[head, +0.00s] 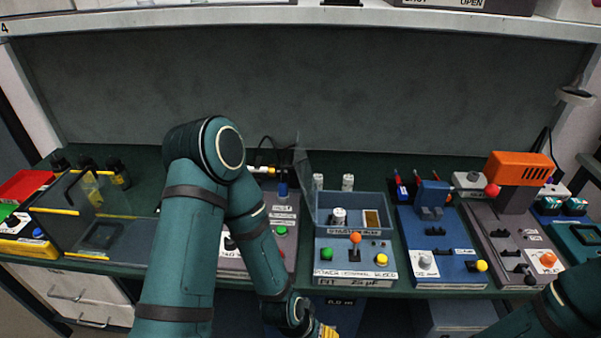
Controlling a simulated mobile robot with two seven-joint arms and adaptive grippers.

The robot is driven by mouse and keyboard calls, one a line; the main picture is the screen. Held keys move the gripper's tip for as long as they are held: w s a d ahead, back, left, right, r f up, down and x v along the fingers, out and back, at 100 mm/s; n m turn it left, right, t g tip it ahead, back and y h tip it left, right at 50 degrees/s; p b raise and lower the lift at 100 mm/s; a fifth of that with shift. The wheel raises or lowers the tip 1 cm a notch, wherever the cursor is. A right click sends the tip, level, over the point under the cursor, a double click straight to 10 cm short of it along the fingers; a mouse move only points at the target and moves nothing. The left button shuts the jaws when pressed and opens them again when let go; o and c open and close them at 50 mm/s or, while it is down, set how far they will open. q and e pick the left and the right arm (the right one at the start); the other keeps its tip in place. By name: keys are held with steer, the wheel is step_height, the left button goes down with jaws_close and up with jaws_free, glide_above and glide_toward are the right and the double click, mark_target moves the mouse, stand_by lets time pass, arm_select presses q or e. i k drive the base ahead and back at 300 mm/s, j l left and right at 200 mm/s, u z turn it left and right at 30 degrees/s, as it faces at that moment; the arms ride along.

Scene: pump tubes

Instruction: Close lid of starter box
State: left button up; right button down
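The starter box (378,215) is a blue-grey open-topped box near the middle of the bench, with a green, an orange and a yellow knob on its front panel. A clear, thin panel that looks like its lid (303,165) stands raised at the box's left side, so the inside shows. A white cylinder and a yellowish piece are inside. My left arm reaches in and bends down left of the box. Only a yellow-orange bit of my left gripper (328,332) shows at the bottom edge, below the box; its fingers are cut off. My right gripper is out of view.
A blue device (436,245) and a grey device with an orange head (518,168) stand to the right. A clear-walled dark case (72,215) is at the left. A shelf (250,18) runs overhead. My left arm hides part of the grey panel beside the box.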

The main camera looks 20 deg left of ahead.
mark_target(304, 169)
steer(key=k+j+z, duration=0.1)
steer(key=j, duration=0.35)
steer(key=k+j, duration=0.1)
steer(key=j, duration=0.3)
steer(key=k+j+z, duration=0.15)
steer(key=j, duration=0.3)
steer(key=k+j, duration=0.1)
steer(key=j, duration=0.3)
steer(key=k+j+z, duration=0.15)
steer(key=j, duration=0.3)
steer(key=i, duration=0.15)
